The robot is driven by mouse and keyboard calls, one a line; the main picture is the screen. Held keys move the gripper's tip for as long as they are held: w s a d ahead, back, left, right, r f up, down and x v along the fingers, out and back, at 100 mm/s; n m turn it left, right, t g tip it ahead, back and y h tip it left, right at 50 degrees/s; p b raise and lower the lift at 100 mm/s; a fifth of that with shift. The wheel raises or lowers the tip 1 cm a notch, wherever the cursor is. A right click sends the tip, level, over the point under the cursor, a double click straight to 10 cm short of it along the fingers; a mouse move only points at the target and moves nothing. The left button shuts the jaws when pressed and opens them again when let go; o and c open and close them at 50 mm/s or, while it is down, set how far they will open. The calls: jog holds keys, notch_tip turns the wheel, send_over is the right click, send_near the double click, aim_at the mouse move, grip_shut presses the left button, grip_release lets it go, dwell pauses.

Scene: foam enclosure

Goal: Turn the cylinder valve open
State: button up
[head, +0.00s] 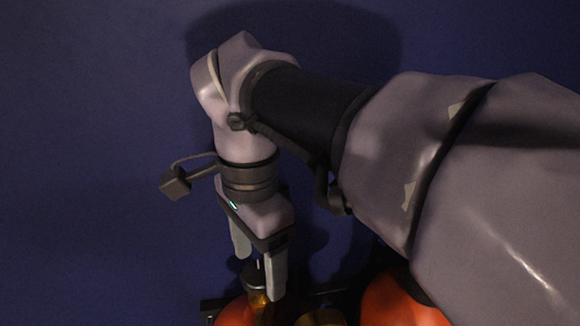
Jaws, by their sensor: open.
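My gripper (258,262) points down near the bottom middle of the head view, its two pale fingers apart. A cylinder valve (257,283) with a grey top and a brass-coloured body shows between and just below the fingertips. The right finger overlaps part of it. I cannot tell whether the fingers touch it. The valve sits on top of a red-orange cylinder (232,313), which is mostly cut off by the bottom edge of the view.
A second red-orange cylinder (385,300) stands to the right, partly behind my arm. A brass-coloured part (322,317) shows between the two cylinders. A dark bar (210,305) runs behind them. The dark blue wall (90,150) is bare on the left.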

jog(key=shift+f, duration=0.5)
jog(key=shift+w+f, duration=0.15)
jog(key=shift+w, duration=0.15)
jog(key=shift+s, duration=0.15)
jog(key=shift+c, duration=0.7)
jog(key=c, duration=1.2)
